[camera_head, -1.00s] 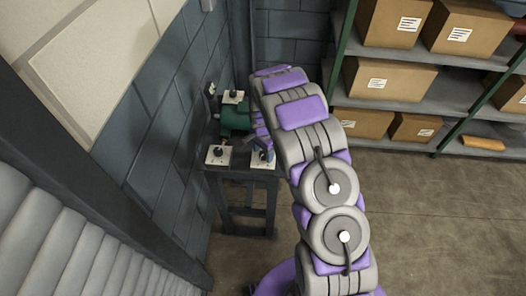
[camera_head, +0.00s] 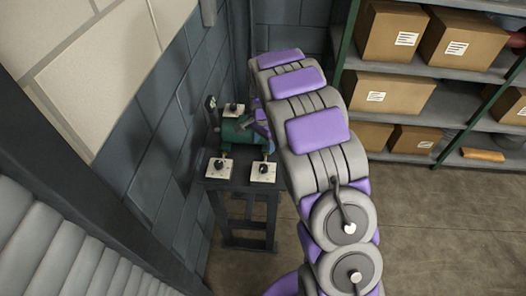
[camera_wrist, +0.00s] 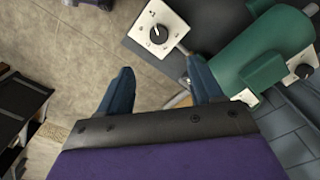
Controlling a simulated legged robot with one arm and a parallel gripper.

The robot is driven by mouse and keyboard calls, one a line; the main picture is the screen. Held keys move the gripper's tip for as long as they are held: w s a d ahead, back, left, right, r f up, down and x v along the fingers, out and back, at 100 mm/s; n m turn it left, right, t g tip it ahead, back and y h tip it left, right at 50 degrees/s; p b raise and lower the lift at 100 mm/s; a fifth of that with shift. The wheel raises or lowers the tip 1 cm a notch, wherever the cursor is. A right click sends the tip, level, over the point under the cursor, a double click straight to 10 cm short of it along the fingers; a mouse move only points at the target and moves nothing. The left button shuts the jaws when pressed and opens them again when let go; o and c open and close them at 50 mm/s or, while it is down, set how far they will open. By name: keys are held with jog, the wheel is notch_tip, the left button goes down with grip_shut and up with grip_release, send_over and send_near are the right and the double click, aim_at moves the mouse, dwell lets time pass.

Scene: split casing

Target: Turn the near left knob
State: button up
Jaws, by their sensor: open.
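In the head view, the near left knob (camera_head: 219,165) is a dark knob on a white plate at the table's near left corner. The near right knob (camera_head: 263,170) stands beside it, and a far knob (camera_head: 233,108) is behind the green casing (camera_head: 238,131). My gripper (camera_wrist: 161,72) is open and empty. In the wrist view, a knob that looks like the near right one (camera_wrist: 158,34) lies just beyond the fingers. Another knob (camera_wrist: 303,70) shows past the casing; I cannot tell which. My arm hides part of the casing's right side.
The dark table (camera_head: 246,185) stands close to the blue-grey block wall (camera_head: 165,130). Shelves with cardboard boxes (camera_head: 390,86) are at the back right. The floor (camera_head: 445,220) right of the table is clear.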

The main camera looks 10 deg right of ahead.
jog(key=shift+r, duration=1.65)
jog(key=s+d+r+n+b, duration=0.1)
jog(key=s+r+n+b, duration=0.15)
jog(key=s+r, duration=0.55)
jog(key=s+n+g+b, duration=0.1)
jog(key=s+n, duration=0.8)
jog(key=s, duration=2.5)
jog(key=a+b, duration=0.1)
jog(key=b, duration=0.1)
jog(key=shift+s+f+g+b, duration=0.15)
jog(key=shift+s+g+b, duration=0.1)
jog(key=shift+g+b, duration=0.15)
